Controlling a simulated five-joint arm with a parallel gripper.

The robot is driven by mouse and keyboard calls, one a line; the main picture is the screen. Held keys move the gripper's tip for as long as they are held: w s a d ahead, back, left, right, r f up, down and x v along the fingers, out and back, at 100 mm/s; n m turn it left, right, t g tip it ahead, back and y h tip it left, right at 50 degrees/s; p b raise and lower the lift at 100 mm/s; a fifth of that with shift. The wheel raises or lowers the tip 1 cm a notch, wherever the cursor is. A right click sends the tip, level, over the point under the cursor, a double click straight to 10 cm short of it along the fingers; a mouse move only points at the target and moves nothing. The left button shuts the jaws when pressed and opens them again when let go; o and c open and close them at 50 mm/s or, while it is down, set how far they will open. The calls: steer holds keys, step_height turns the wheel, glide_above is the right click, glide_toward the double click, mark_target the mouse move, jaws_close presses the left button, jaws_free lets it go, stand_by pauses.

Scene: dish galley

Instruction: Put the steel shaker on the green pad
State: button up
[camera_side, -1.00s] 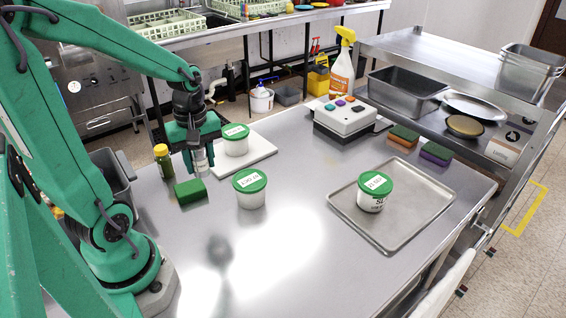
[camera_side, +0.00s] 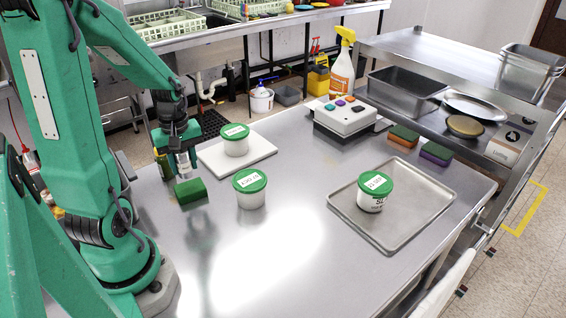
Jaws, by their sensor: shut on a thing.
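My gripper (camera_side: 177,153) is at the left of the steel table, pointing down. It is shut on the steel shaker (camera_side: 184,165), a small grey metal piece showing between and below the fingers. Much of the shaker is hidden by the gripper. The green pad (camera_side: 191,193) is a small dark green block lying on the table. The shaker is just above and behind the pad in the picture. I cannot tell whether they touch.
A white board (camera_side: 262,152) with a green-lidded tub (camera_side: 235,141) is close to the right. Another green-lidded tub (camera_side: 251,198) stands right of the pad. A yellow-capped bottle is mostly hidden behind my gripper. The table's front middle is clear.

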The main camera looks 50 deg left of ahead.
mark_target(186, 174)
steer(key=shift+f, duration=1.9)
steer(key=shift+f, duration=0.15)
steer(key=o, duration=1)
steer(key=shift+o, duration=0.2)
steer(key=shift+r, duration=6.15)
steer(key=shift+d, duration=0.1)
